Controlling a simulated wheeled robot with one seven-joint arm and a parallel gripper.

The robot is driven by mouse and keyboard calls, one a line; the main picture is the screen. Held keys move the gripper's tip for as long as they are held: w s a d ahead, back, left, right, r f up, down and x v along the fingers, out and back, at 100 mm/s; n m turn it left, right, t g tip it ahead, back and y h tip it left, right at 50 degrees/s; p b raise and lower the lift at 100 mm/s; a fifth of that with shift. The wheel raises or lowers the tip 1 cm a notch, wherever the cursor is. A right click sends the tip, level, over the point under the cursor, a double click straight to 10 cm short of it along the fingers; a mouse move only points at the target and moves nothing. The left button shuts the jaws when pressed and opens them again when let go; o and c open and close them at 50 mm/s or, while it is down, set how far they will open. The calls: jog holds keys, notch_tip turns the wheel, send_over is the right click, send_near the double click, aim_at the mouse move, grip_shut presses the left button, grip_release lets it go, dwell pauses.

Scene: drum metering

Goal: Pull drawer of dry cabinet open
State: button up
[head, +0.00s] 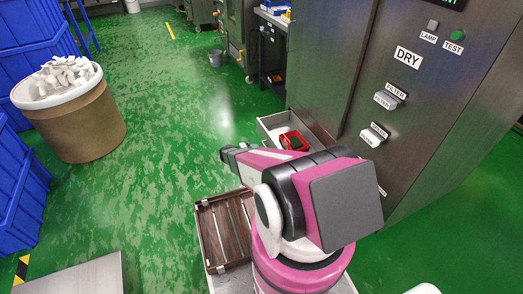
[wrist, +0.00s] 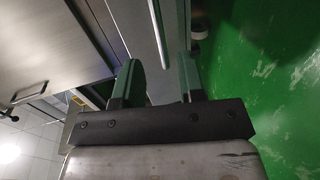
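The dry cabinet (head: 322,60) is a tall grey metal cabinet on the right of the head view, with a "DRY" label. Its light grey drawer (head: 268,131) sticks out low at its left side, with a red object (head: 293,140) inside. My arm hides part of the drawer's near side. My gripper (head: 230,154) is in front of and below the drawer, apart from it as far as I can tell. In the wrist view its two green-padded fingers (wrist: 160,80) stand apart, with no object clearly held between them.
A brown slatted tray (head: 226,232) lies below my arm. A brown drum (head: 82,125) filled with white pieces stands at the left, beside blue crates (head: 20,185). The green floor between drum and cabinet is clear.

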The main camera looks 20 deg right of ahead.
jog(key=shift+v, duration=1.45)
